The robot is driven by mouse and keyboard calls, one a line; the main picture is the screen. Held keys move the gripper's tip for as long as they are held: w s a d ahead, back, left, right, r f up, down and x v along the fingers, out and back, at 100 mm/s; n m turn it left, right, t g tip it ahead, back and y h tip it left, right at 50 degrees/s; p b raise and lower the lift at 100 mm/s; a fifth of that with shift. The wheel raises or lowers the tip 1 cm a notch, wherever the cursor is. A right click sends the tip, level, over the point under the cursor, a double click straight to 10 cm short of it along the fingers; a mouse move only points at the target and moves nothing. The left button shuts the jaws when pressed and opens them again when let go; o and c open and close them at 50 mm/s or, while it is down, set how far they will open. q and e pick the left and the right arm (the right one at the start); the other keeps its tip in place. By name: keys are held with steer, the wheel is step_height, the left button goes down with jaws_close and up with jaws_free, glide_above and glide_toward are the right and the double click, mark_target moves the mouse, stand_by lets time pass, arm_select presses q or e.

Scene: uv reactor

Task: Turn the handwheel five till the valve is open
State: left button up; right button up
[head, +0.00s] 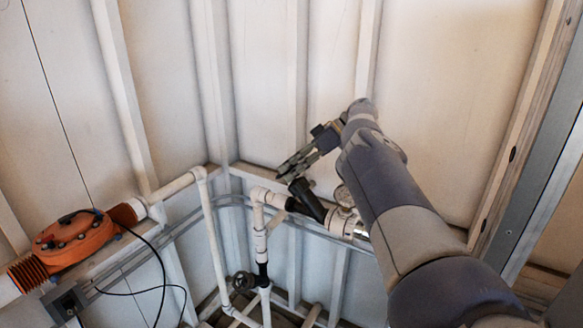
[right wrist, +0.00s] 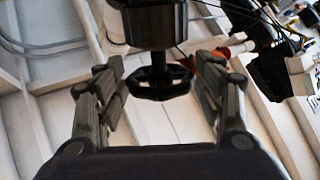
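In the right wrist view, a black handwheel (right wrist: 160,86) sits on a short stem below a dark valve body (right wrist: 155,25). My right gripper (right wrist: 163,76) is open, with one finger on each side of the wheel. Small gaps seem to show at both sides; I cannot tell whether a finger touches the rim. In the head view, my right gripper (head: 290,168) is just above a black angled valve (head: 311,204) on the white pipework. No number is readable. My left gripper is out of view.
In the head view, another dark handwheel valve (head: 242,281) sits lower on the pipes. White pipe (head: 208,225) runs along the wall corner. A round gauge (head: 344,195) is close beside my right arm. An orange unit (head: 72,240) with a black cable is at left.

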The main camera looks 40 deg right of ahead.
steer(key=shift+o, duration=0.8)
steer(key=shift+r, duration=0.1)
step_height(320, 180, up, 10)
steer(key=shift+s+f, duration=0.1)
